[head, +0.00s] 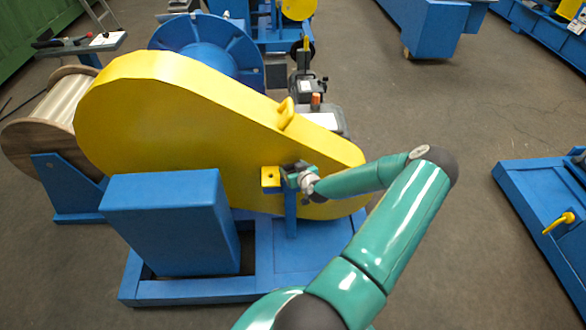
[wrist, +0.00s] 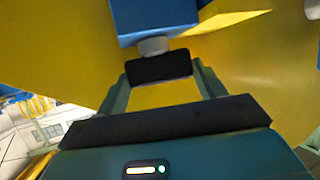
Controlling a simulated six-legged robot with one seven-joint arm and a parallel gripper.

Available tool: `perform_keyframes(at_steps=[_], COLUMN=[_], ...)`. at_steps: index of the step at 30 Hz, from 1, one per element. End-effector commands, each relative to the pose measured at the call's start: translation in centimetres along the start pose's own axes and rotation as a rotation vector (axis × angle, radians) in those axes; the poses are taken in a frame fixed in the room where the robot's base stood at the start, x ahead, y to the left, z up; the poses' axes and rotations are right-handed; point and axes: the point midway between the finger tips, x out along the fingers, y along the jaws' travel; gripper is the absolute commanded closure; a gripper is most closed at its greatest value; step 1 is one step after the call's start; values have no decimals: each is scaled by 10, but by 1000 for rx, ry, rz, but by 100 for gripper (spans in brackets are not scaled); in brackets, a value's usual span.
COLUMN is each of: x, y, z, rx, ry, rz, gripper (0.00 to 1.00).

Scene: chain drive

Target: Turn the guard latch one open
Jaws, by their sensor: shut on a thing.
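The large yellow guard (head: 190,125) stands over the blue machine base. A yellow block (head: 271,177) sits on its near face, beside a blue upright post (head: 291,215). My gripper (head: 293,177) is at the top of this post, just right of the yellow block. In the wrist view, my gripper (wrist: 160,78) is shut on a dark piece, which I take as guard latch one (wrist: 158,67). A pale round collar (wrist: 153,46) joins it to a blue block (wrist: 153,15) above. In the head view my gripper hides most of the latch.
A blue box-shaped housing (head: 168,222) stands left of the post on the blue base (head: 190,290). A yellow handle (head: 287,112) rises from the guard's top edge. A wooden spool (head: 45,120) stands at the left. The floor (head: 440,110) at right is open.

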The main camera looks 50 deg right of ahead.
Motion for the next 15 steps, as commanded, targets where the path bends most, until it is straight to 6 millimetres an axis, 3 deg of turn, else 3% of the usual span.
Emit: perform_keyframes(at_steps=[15], x=[2], y=[-9], z=[1], rx=[96], ry=[-7], rz=[224], gripper=[54])
